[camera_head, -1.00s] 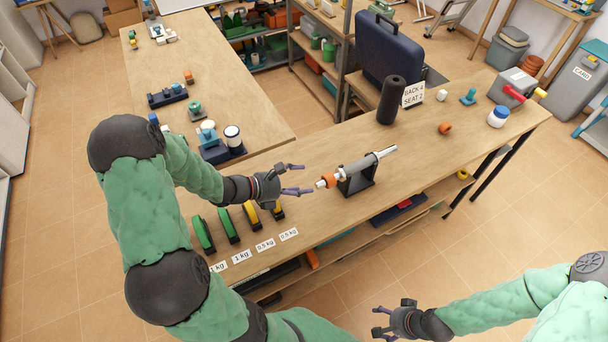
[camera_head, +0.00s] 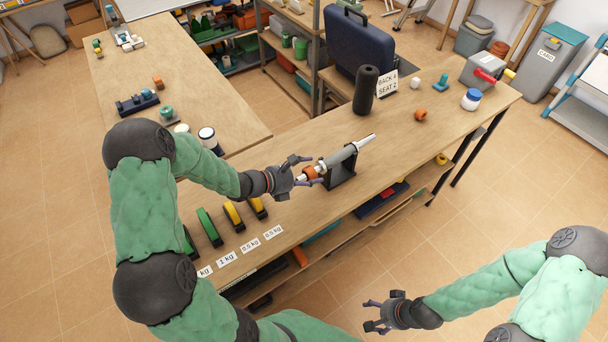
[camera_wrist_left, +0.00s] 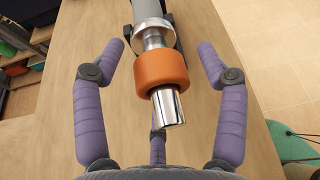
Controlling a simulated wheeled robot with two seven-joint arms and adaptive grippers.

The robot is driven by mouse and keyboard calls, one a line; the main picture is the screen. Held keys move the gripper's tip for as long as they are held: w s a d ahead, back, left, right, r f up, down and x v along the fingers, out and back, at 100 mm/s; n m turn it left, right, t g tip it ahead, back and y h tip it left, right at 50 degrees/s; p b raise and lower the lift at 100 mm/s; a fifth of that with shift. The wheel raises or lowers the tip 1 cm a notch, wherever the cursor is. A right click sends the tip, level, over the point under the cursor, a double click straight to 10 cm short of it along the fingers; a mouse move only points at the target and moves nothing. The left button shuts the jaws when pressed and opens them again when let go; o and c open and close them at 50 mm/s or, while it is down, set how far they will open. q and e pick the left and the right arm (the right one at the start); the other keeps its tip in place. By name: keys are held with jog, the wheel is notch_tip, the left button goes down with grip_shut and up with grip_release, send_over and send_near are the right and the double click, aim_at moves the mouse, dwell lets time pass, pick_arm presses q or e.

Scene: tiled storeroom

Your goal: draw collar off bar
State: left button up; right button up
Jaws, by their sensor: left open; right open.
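The orange collar (camera_wrist_left: 156,75) sits around the near end of the shiny metal bar (camera_wrist_left: 168,108) in the left wrist view. The bar lies in a dark stand (camera_head: 343,172) on the long table, and the collar (camera_head: 310,173) also shows in the head view. My left gripper (camera_head: 308,172) is open around the collar, with its purple fingers on both sides and apart from it. In the wrist view, the left gripper (camera_wrist_left: 160,62) has a third finger below the bar's end. My right gripper (camera_head: 372,315) is open and empty, in front of the table above the floor.
Green and yellow weights (camera_head: 209,227) stand near labels at the table's front left. A black cylinder (camera_head: 365,90) and a "BACK 4 SEAT 2" sign (camera_head: 387,83) stand behind the bar. Another orange ring (camera_head: 421,115) lies to the right. The table between is clear.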

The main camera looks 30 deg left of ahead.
pick_arm(q)
jog(key=c, duration=1.1)
jog(key=o, duration=1.1)
jog(key=p+v, duration=0.3)
jog(key=v, duration=0.7)
jog(key=shift+s+a, duration=0.2)
jog(key=shift+s, duration=0.15)
jog(key=shift+r, duration=0.1)
